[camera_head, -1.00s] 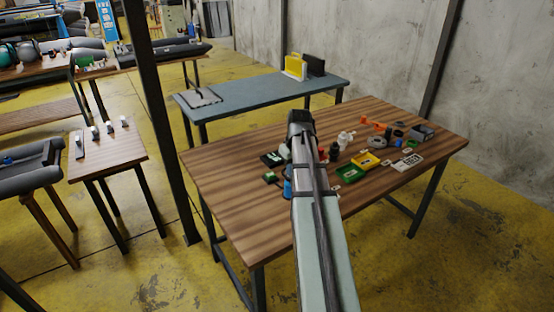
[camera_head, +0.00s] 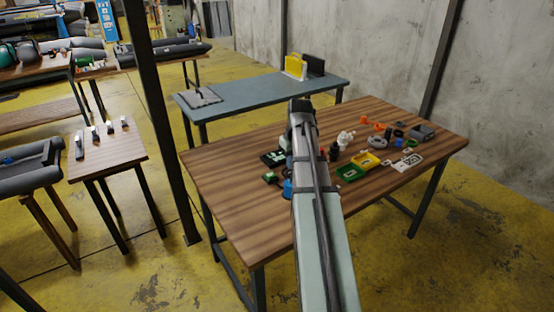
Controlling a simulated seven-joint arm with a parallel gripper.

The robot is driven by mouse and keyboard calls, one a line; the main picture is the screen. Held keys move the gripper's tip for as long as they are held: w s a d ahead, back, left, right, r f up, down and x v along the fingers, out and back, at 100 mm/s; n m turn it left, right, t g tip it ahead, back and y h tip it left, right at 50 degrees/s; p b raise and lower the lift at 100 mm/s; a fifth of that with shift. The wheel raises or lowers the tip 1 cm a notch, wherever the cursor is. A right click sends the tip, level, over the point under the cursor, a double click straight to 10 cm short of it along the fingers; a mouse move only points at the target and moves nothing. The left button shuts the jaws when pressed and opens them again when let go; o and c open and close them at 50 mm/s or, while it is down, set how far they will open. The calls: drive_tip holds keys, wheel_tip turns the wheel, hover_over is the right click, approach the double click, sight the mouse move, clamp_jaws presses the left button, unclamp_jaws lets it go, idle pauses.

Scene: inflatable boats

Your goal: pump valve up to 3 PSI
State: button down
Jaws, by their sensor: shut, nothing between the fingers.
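No valve or pressure reading can be made out at this size. A grey inflatable tube (camera_head: 32,160) rests on a wooden stand at the left edge, with a small blue part on it. A longer dark grey inflatable tube (camera_head: 165,53) lies on a bench at the back left. My arm rises from the bottom middle over the wooden table, and its dark upper end covers part of the table. My gripper's fingers do not show; they appear hidden beyond the arm.
The wooden table (camera_head: 240,205) bears several small parts on its far right half, including a green and yellow tray (camera_head: 357,168); its near left is bare. A blue-grey table (camera_head: 255,98) stands behind. A dark post (camera_head: 160,120) stands left of the table.

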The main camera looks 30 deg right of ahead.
drive_tip(key=shift+f, duration=0.3)
drive_tip(key=shift+f, duration=1.75)
drive_tip(key=shift+r, duration=2.05)
